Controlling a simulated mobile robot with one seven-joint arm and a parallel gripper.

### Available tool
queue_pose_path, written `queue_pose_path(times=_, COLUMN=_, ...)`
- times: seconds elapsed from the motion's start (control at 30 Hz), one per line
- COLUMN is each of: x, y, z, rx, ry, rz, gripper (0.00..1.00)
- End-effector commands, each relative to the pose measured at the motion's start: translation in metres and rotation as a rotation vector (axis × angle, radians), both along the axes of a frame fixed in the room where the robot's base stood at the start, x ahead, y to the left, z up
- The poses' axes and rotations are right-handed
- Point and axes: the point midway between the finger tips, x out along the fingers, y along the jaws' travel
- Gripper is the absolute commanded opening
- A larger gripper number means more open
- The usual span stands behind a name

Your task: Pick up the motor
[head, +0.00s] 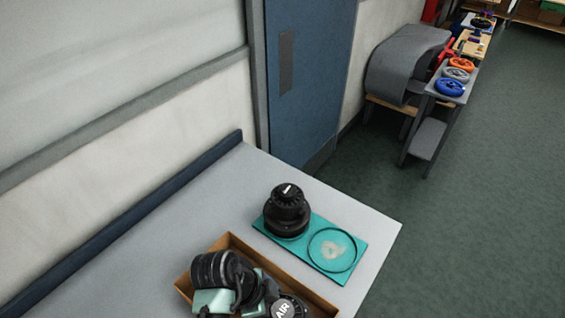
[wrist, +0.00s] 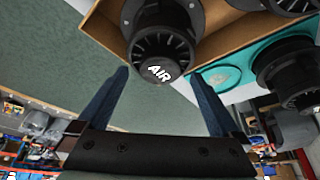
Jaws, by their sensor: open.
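A black, ribbed, round motor (head: 288,212) stands upright on a teal mat (head: 265,231) on the table; a black motor on teal also shows at the right of the wrist view (wrist: 285,72). Another black motor-like part with a white "AIR" label (head: 284,309) is in a cardboard box (head: 215,246). In the wrist view the "AIR" part (wrist: 160,48) sticks out over the box edge, its labelled end between and beyond my fingertips. My gripper (wrist: 158,74) is open and empty, its two blue fingers apart. It is not seen in the head view.
The box also holds another black ribbed part (head: 215,270) and pale green blocks (head: 213,299). A thin dark ring (head: 332,250) lies on the mat. The grey table (head: 175,215) is bare behind the box. A side bench (head: 455,97) with coloured wheels stands beyond the blue door (head: 305,80).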

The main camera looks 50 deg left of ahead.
Motion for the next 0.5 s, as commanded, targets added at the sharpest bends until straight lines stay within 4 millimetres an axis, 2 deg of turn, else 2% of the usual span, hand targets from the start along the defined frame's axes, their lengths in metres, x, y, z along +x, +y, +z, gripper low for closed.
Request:
queue_pose_path(times=0.2, x=0.006, y=-0.004, z=-0.019, rx=-0.001, ry=0.002, rz=0.001, gripper=1.00)
queue_pose_path(times=0.43, x=0.007, y=-0.004, z=-0.021, rx=0.001, ry=0.001, rz=0.001, gripper=1.00)
queue_pose_path(times=0.5, x=0.007, y=-0.004, z=-0.021, rx=0.001, ry=0.001, rz=0.001, gripper=0.89)
